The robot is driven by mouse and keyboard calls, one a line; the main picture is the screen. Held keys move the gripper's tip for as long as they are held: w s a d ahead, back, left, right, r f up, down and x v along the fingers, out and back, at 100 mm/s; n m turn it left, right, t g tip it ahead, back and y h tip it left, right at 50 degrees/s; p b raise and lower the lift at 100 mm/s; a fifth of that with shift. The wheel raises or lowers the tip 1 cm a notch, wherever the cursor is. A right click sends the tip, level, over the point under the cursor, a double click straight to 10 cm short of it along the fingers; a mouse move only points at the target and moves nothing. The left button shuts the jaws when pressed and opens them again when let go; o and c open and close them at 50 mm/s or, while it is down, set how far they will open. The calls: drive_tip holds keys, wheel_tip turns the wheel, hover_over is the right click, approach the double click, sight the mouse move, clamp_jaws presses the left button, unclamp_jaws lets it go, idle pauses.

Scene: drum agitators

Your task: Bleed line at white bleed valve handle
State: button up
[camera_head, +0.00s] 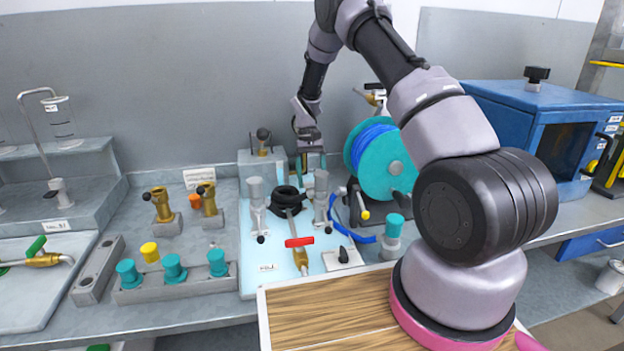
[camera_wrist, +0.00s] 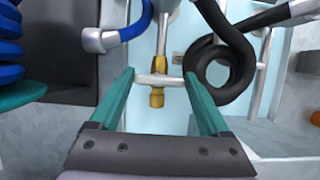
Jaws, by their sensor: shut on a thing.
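The white bleed valve handle (camera_wrist: 172,80) is a short pale crossbar on a brass valve body (camera_wrist: 157,97). In the wrist view it lies across the space between my teal fingertips. My gripper (camera_wrist: 159,76) is shut on it, with a fingertip at each end of the bar. In the head view my gripper (camera_head: 311,163) points down at the back of the pale blue panel, between the grey box and the hose reel. The handle is too small and covered to make out there.
A black hose coil (camera_wrist: 217,68) is close on the right of the fingers. A blue hose (camera_wrist: 125,32) and reel are on the left. In the head view the teal reel (camera_head: 390,165) stands right of my gripper. A red-handled valve (camera_head: 299,242) sits in front.

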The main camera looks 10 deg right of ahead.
idle(0.4)
drive_tip(key=o, duration=1.2)
drive_tip(key=v, duration=1)
drive_tip(key=shift+w+r, duration=0.15)
drive_tip(key=shift+r, duration=0.25)
